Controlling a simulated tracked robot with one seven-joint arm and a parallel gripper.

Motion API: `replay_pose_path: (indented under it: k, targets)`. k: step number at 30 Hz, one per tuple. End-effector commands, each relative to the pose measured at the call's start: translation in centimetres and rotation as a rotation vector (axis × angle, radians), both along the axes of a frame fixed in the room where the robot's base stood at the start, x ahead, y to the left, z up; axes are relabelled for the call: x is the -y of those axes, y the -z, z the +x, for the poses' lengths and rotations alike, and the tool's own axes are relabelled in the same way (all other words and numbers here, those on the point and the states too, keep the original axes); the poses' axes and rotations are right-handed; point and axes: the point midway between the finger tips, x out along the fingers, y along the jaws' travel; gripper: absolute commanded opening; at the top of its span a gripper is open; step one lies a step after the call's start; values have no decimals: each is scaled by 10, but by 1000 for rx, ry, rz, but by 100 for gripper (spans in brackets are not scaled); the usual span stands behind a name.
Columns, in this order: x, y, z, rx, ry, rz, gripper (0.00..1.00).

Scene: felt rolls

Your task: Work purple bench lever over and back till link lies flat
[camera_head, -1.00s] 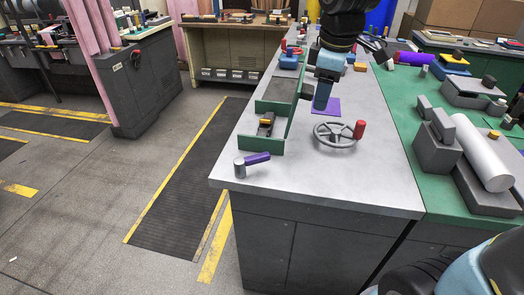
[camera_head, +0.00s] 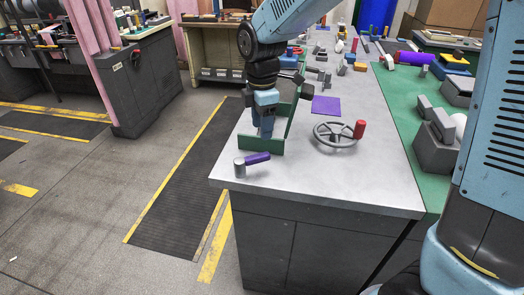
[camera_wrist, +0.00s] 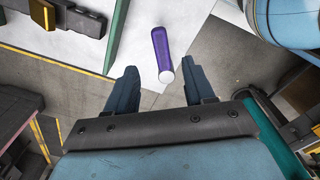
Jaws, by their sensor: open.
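The purple bench lever (camera_head: 257,158) lies near the left front corner of the grey bench, its purple handle pointing right from a grey round pivot (camera_head: 240,168). In the wrist view the purple lever (camera_wrist: 161,52) shows ahead of and between the fingertips, its pale end toward me. My gripper (camera_head: 267,135) points down over the bench, just behind the lever and apart from it. In the wrist view its two fingers (camera_wrist: 161,86) are spread with nothing between them. I cannot make out the link.
A grey handwheel (camera_head: 333,138) with a red knob sits to the right, near a purple mat (camera_head: 326,106). The bench front (camera_head: 310,185) is clear.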

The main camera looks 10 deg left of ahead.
Motion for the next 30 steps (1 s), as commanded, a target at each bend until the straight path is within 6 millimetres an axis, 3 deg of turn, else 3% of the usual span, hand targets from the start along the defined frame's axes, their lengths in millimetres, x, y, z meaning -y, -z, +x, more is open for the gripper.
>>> replay_pose_path:
  k: [9, 15, 30]
  targets:
    - [0, 57, -1, -3, 1, -3, 53]
    - [0, 82, -1, -2, 1, -1, 53]
    - [0, 92, 0, 0, 2, 0, 51]
